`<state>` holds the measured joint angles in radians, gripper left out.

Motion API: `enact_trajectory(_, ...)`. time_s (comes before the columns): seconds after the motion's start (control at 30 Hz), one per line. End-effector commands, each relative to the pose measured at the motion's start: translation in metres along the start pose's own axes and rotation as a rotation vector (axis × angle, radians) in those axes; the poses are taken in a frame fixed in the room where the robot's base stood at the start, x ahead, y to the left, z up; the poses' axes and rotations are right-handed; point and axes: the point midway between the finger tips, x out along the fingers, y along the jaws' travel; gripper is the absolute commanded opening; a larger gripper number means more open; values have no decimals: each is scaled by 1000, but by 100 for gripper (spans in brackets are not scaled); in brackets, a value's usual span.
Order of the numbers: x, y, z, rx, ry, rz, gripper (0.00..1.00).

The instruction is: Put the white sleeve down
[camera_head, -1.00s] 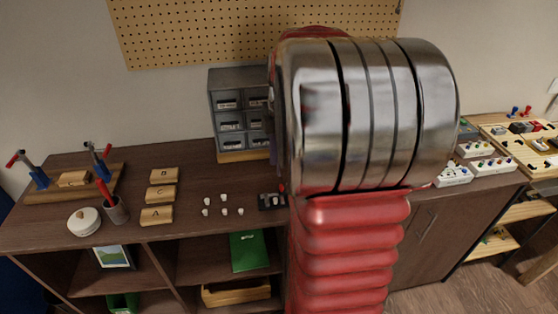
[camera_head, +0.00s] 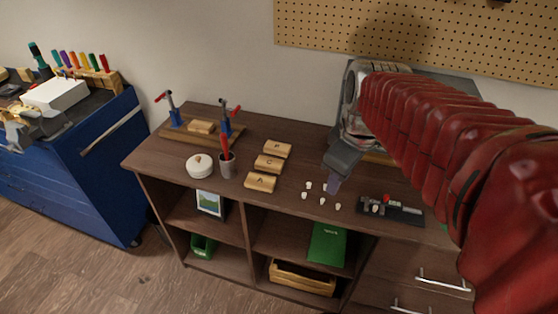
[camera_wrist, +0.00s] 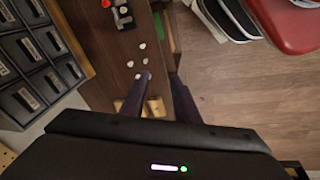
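Several small white sleeves (camera_head: 322,201) stand on the brown bench top (camera_head: 230,200); they also show in the wrist view (camera_wrist: 143,46). My gripper (camera_head: 333,186) points down over the bench, close to this group in the head view. In the wrist view its two dark fingers (camera_wrist: 160,76) are apart, with wooden blocks visible through the gap. I see no sleeve held between them. One sleeve lies by the left fingertip in that view; I cannot tell whether they touch. A dark fixture (camera_head: 404,213) with small metal and white parts lies right of the sleeves.
Wooden blocks marked A (camera_head: 260,182), C (camera_head: 268,164) and B (camera_head: 277,149) lie left of the sleeves. A red-handled tool stands in a cup (camera_head: 227,168) beside a white lidded pot (camera_head: 199,166). Grey drawers (camera_wrist: 30,62) stand at the bench's back.

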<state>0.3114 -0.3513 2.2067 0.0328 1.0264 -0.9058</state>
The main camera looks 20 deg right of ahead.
Motion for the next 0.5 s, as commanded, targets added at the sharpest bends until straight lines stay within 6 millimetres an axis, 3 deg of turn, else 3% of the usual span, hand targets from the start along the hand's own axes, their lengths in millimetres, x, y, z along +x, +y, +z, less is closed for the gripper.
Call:
enact_trajectory(0.2,-13,-53,-7,217,86,39,28)
enact_trajectory(0.5,-18,-111,-4,508,213,32,28)
